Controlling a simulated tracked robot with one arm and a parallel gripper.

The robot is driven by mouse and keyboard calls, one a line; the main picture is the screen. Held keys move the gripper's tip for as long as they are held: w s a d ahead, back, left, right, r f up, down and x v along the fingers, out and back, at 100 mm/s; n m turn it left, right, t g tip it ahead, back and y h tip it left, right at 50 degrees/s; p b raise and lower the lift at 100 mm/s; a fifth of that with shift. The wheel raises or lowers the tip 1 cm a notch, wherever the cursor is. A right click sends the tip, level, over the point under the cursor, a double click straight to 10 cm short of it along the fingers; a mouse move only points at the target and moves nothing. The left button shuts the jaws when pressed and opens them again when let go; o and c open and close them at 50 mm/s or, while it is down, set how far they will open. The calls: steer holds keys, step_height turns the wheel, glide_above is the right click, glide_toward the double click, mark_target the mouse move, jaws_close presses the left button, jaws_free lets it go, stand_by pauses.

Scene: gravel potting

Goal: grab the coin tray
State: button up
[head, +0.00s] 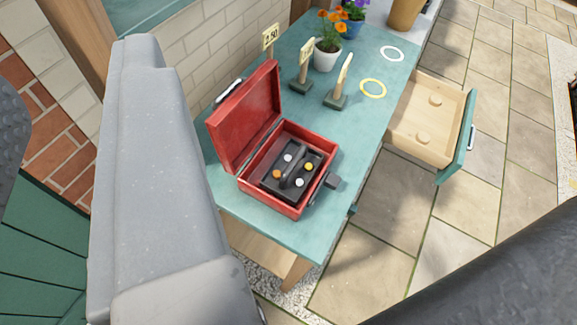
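The coin tray (268,184) is a small dark tray with a raised black handle (291,172) across its middle. Orange, yellow and white coins lie in its compartments. It sits inside an open red cash box (272,204) at the near end of a teal table. The red lid (243,115) stands raised on the box's left side. A large grey part of my own arm or gripper fills the left of the view, clear of the tray. I cannot make out two fingertips, and nothing is seen touching the tray.
Two sign stands (303,70) (341,84), a yellow ring (373,88), a white ring (392,53) and flower pots (326,56) are farther back on the teal table (352,132). An open wooden drawer (416,139) sticks out on the right.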

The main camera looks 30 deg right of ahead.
steer(key=w+d+f+m+g, duration=0.1)
steer(key=w+d+f+m, duration=0.15)
steer(key=d+f, duration=0.35)
steer(key=w+d+f+m+g+y, duration=0.1)
steer(key=w+d+f, duration=0.25)
steer(key=f, duration=0.45)
steer(key=w+d+f+m+g, duration=0.1)
steer(key=w+d+f+m, duration=0.1)
steer(key=w+d+f, duration=0.3)
steer(key=s+d+f+m+g+y, duration=0.1)
steer(key=d+f+m, duration=0.3)
steer(key=f, duration=0.6)
steer(key=s+d+f+m+y, duration=0.1)
steer(key=d+f+m, duration=0.3)
steer(key=f, duration=0.7)
steer(key=shift+n, duration=0.45)
steer(key=x, duration=0.2)
steer(key=d+b+x, duration=0.1)
steer(key=x, duration=0.2)
steer(key=b+x, duration=0.1)
steer(key=x, duration=0.1)
steer(key=shift+w+d+f, duration=0.1)
steer(key=shift+w+d, duration=0.05)
steer(key=shift+w, duration=0.15)
steer(key=b, duration=0.2)
glide_above(296, 180)
steer(key=shift+f, duration=1.8)
jaws_close()
